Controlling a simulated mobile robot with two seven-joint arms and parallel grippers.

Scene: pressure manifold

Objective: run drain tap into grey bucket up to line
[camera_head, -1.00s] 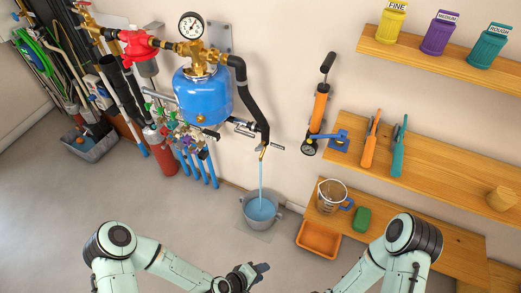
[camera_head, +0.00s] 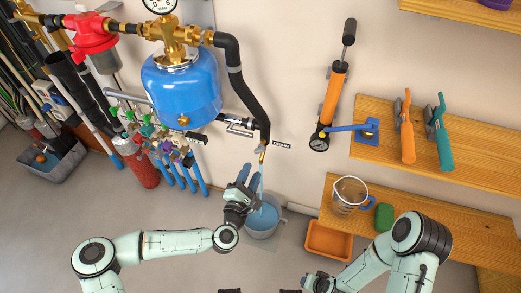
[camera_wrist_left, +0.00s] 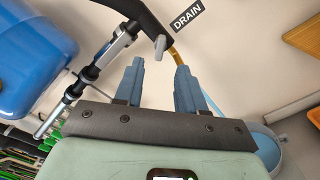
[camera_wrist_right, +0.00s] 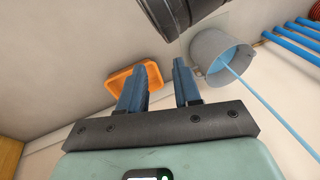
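The drain tap (camera_head: 262,152) hangs at the end of a black hose beside a DRAIN label; its grey lever (camera_wrist_left: 160,46) and brass spout show in the left wrist view. A blue stream runs from it into the grey bucket (camera_head: 279,227) on the floor. Blue water stands in the bucket; I cannot make out a line. The bucket also shows in the right wrist view (camera_wrist_right: 209,46). My left gripper (camera_head: 247,174) is open and empty, just below and left of the tap, close to the stream. My right gripper (camera_head: 312,280) is open and empty, low in front of the orange tray.
The orange tray (camera_head: 329,241) lies right of the bucket. A clear jug (camera_head: 349,195) and green sponge (camera_head: 383,217) stand on the low wooden shelf. The blue tank (camera_head: 182,88) and valve pipes are on the wall left of the tap.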

